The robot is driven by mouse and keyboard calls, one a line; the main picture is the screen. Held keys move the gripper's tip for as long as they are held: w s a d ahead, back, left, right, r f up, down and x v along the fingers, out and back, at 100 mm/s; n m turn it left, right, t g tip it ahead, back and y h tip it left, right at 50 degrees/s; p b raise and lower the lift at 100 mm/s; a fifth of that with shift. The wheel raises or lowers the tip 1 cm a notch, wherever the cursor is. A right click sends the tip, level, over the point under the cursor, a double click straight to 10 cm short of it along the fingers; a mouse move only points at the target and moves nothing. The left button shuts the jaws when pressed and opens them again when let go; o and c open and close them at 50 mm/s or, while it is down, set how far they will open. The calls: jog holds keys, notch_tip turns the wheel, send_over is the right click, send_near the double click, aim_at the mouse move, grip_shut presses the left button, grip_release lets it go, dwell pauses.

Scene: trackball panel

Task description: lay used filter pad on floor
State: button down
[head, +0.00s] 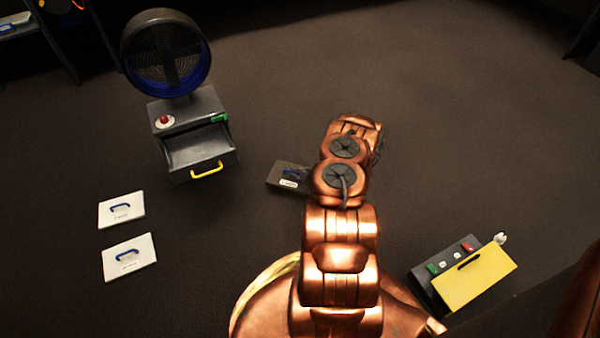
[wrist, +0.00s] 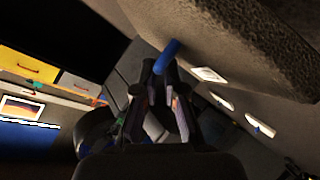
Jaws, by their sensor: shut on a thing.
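The used filter pad (head: 276,174) is grey-brown with a blue handle and a white label. In the head view it sticks out to the left of my arm, which hides its right part. In the wrist view the pad (wrist: 235,35) fills the upper right as a rough brown slab. My gripper (wrist: 166,82) is shut on its blue handle, whose end shows above the fingers. My gripper is mostly hidden behind my arm in the head view. The dark floor (head: 440,120) lies around the pad; I cannot tell the gap between them.
Two white pads with blue handles (head: 121,210) (head: 129,258) lie on the floor at left. A fan unit (head: 190,120) stands behind them, its yellow-handled drawer (head: 200,150) open. A box with a yellow panel (head: 476,278) sits at lower right. Floor at upper right is clear.

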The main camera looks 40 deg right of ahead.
aim_at(300, 167)
jog(key=w+d, duration=0.1)
jog(key=w+d+b, duration=0.1)
jog(key=d, duration=0.1)
jog(key=w+d+b, duration=0.1)
jog(key=d, duration=0.1)
jog(key=shift+d+f, duration=0.1)
jog(key=shift+f, duration=0.2)
notch_tip(300, 167, down, 4)
jog(key=shift+r+b, duration=0.15)
jog(key=shift+b, duration=1.1)
jog(key=shift+r, duration=0.1)
jog(key=c, duration=1.3)
grip_release()
jog(key=shift+o, duration=0.2)
